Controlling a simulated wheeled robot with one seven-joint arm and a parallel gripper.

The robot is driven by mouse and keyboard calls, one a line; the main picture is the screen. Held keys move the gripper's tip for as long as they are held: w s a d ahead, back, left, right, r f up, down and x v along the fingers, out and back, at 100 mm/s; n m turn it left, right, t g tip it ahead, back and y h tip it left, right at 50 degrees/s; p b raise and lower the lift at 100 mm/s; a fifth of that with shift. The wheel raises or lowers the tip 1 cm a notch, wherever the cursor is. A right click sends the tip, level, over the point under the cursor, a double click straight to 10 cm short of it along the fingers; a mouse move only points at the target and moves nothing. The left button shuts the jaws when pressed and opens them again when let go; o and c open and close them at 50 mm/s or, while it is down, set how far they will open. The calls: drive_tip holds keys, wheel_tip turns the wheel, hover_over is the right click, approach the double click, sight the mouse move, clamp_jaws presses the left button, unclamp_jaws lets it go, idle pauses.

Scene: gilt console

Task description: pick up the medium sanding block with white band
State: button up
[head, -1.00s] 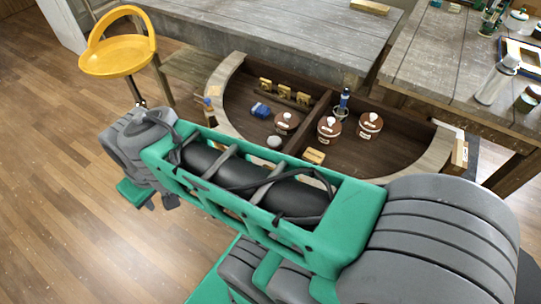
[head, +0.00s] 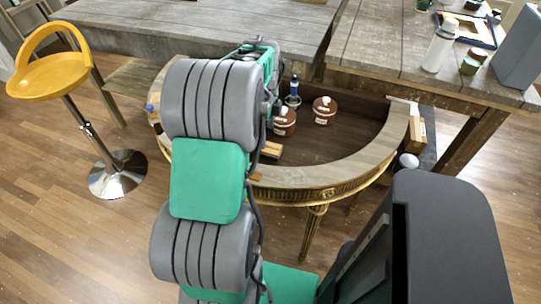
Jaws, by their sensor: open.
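A small tan block (head: 271,149) lies on the console's dark wooden floor, just right of my raised arm. It may be a sanding block, but it is too small for me to make out a white band or judge its size against others. My arm stands across the left half of the console and hides what lies there. My gripper is not visible; the far end of the arm points away over the console, and its fingers are hidden behind the arm links.
Two brown lidded pots (head: 324,111) and a blue-topped bottle (head: 292,92) stand near the tan block. The curved gilt console rim (head: 330,183) borders them. A grey plank table (head: 430,60) stands behind right, a yellow stool (head: 60,75) at left.

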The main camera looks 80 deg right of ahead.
sight(271, 147)
drive_tip(key=shift+s+d+f+m, duration=0.25)
drive_tip(key=shift+s+f+m, duration=0.25)
drive_tip(key=shift+s, duration=0.3)
wheel_tip(271, 147, down, 7)
drive_tip(key=shift+d+f, duration=0.1)
drive_tip(key=shift+f, duration=0.05)
drive_tip(key=shift+w, duration=0.1)
drive_tip(key=shift+c, duration=0.4)
drive_tip(key=c, duration=1.4)
